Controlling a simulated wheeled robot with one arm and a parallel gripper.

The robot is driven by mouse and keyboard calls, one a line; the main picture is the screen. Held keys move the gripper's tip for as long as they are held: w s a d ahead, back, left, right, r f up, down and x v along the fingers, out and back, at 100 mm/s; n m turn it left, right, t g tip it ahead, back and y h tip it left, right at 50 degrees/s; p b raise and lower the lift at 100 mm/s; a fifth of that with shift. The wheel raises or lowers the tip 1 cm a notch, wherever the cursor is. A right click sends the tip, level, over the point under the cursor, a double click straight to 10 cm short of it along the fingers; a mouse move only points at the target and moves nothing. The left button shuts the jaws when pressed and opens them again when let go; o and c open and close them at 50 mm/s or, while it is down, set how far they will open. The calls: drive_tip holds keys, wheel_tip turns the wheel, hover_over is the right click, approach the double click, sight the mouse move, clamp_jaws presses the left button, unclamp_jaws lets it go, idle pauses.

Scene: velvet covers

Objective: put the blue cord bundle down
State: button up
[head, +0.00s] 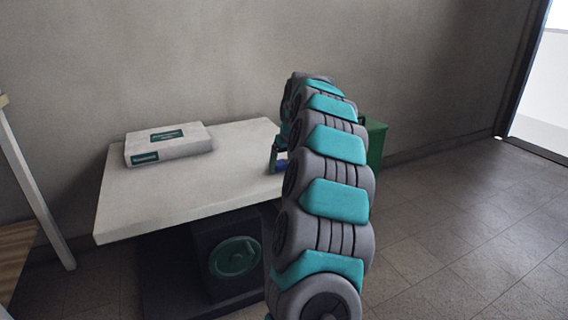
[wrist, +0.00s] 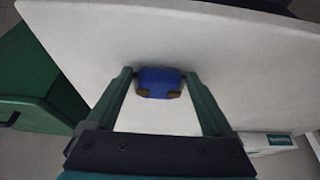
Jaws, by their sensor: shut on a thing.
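The blue cord bundle (wrist: 160,80) is a small blue block-like thing with brown patches at its lower corners in the wrist view. My gripper (wrist: 159,86) has its two green fingers on either side of it and is shut on it. The pale table top (wrist: 210,45) lies behind the bundle in that view; I cannot tell whether the two touch. In the head view my gripper (head: 279,163) is at the right end of the table (head: 190,195), with a bit of blue showing at the tips. My arm hides part of that end.
A white box with green labels (head: 168,144) lies on the table's back left. A green bin (head: 376,145) stands on the floor just past the table's right end. A dark unit with a round green lid (head: 234,257) is below the table. The table's middle and front are clear.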

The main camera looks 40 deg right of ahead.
drive_tip(key=o, duration=1.2)
drive_tip(key=shift+r, duration=0.15)
drive_tip(key=shift+r, duration=0.35)
drive_tip(key=v, duration=1.2)
drive_tip(key=shift+r+p, duration=0.15)
drive_tip(key=shift+p, duration=0.3)
drive_tip(key=shift+a, duration=0.1)
